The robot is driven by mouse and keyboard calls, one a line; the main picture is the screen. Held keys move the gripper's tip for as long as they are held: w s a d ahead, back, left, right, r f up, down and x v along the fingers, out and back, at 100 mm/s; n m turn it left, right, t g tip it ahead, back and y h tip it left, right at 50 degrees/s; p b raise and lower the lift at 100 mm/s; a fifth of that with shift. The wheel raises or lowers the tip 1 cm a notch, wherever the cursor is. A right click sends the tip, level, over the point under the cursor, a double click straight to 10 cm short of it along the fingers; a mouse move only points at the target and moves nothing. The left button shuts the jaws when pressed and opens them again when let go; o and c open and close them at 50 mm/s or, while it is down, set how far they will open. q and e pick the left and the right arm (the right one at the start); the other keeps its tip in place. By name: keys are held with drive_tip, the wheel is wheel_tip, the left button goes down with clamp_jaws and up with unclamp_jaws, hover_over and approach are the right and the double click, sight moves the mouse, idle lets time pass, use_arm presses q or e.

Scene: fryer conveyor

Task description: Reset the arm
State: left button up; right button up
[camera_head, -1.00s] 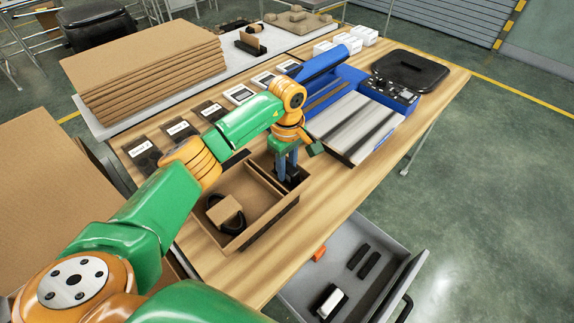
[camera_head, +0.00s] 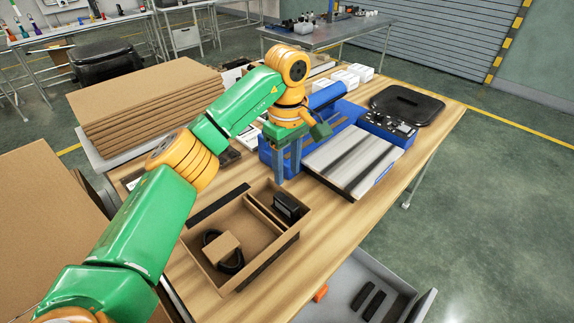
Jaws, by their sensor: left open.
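My left arm comes in from the left, green and orange. My left gripper (camera_head: 287,160) is open and empty, pointing down above the table, behind the cardboard box. The open cardboard box (camera_head: 208,265) stands on the wooden table (camera_head: 325,223). Its larger compartment holds a coiled black cable with a small brown block (camera_head: 221,248). Its narrow compartment holds a black item (camera_head: 286,207). My right gripper is not in view.
A blue machine with a silver top (camera_head: 350,157) stands right of my left gripper. A black lid-like tray (camera_head: 405,104) lies at the far right. Flat cardboard sheets (camera_head: 150,100) are stacked at the back left. An open grey drawer (camera_head: 340,288) is at the lower right.

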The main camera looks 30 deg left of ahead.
use_arm(q)
drive_tip(key=shift+r, duration=0.4)
